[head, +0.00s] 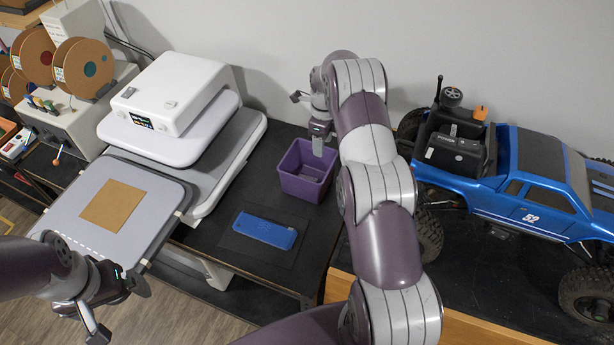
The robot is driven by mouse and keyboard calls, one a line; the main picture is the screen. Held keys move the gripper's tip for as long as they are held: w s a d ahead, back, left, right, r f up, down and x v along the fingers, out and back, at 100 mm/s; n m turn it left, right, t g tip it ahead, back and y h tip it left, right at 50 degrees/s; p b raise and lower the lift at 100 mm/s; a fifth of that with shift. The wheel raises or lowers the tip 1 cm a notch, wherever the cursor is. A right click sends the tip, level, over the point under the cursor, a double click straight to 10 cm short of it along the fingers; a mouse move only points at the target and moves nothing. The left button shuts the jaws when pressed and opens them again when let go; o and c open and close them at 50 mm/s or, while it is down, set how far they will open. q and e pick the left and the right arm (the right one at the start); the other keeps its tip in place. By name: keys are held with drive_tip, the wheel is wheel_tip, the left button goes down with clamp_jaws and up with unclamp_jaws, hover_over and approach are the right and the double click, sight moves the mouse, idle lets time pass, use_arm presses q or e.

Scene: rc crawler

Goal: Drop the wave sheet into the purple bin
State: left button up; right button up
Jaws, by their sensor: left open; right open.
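The purple bin (303,186) stands upright on the dark table, right of the white press. My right gripper (308,122) is open at the bin's back edge, with one fingertip showing over the bin's opening. No sheet shows between its fingers, and the bin's inside is partly hidden. A flat brown square sheet (112,204) lies on the grey platen of the press; no wave pattern can be made out on it, so I cannot tell whether it is the wave sheet. My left gripper (120,307) is open and empty, in front of the platen.
A blue flat tool (265,231) lies on a dark mat in front of the bin. The white heat press (172,95) fills the left. A blue crawler truck (525,190) stands at right, beyond my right arm. Spools (88,68) stand at the far left.

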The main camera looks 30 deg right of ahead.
use_arm(q)
wheel_tip(320, 180, up, 3)
drive_tip(key=p, duration=0.4)
drive_tip(key=shift+f, duration=0.1)
use_arm(e)
wheel_tip(320, 180, up, 8)
drive_tip(key=shift+r, duration=0.25)
drive_tip(key=shift+f, duration=0.1)
